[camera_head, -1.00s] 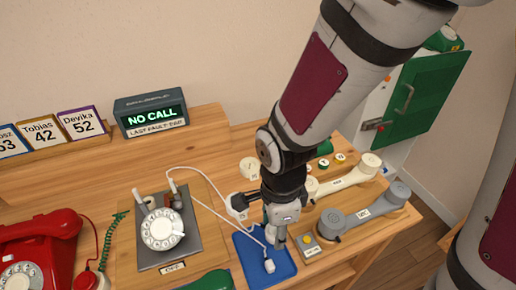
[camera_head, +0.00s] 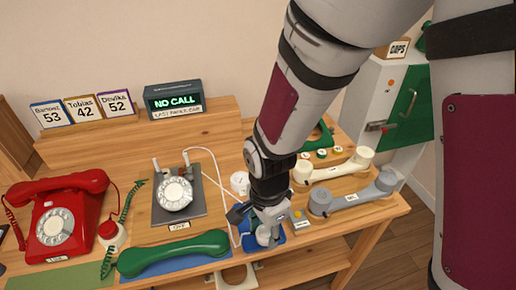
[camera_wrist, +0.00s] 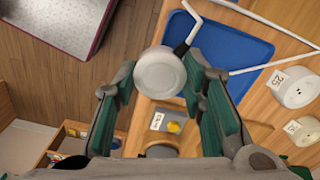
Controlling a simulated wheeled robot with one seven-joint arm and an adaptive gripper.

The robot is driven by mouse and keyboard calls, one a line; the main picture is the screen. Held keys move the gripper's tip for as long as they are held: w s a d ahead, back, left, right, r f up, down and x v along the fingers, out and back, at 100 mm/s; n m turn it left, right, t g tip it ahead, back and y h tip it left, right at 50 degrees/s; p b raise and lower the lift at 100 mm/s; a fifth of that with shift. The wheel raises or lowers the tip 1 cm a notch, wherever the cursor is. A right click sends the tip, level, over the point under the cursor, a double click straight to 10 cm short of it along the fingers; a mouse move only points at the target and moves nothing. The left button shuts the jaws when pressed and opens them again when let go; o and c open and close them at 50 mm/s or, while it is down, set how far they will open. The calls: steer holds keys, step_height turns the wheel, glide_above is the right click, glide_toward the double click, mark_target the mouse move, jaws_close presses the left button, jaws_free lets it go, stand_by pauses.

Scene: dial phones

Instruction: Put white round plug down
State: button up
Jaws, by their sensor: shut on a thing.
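The white round plug (camera_wrist: 160,73) is between the fingertips of my gripper (camera_wrist: 160,85) in the wrist view, with a white cord running up from it. The gripper is shut on it. A blue mat (camera_wrist: 237,50) lies beside and beyond the plug in that view. In the head view my gripper (camera_head: 265,232) is over the blue mat (camera_head: 277,241) at the table's front edge and covers much of it. Whether the plug touches the mat cannot be told.
A small box with a yellow button (camera_head: 299,221) stands right of the mat. Grey (camera_head: 352,199) and cream handsets (camera_head: 334,168) lie behind it. A green handset (camera_head: 173,253) lies left. Round white sockets (camera_wrist: 297,87) sit near the mat. A dial phone (camera_head: 174,194) trails white cord.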

steer(key=w, duration=0.3)
steer(key=w+a, duration=0.1)
steer(key=w, duration=0.2)
steer(key=w+a+f, duration=0.1)
steer(key=w, duration=0.3)
steer(key=shift+a+b, duration=0.25)
steer(key=shift+b, duration=0.05)
steer(key=shift+f, duration=1.7)
steer(key=shift+f, duration=0.15)
steer(key=o, duration=1.1)
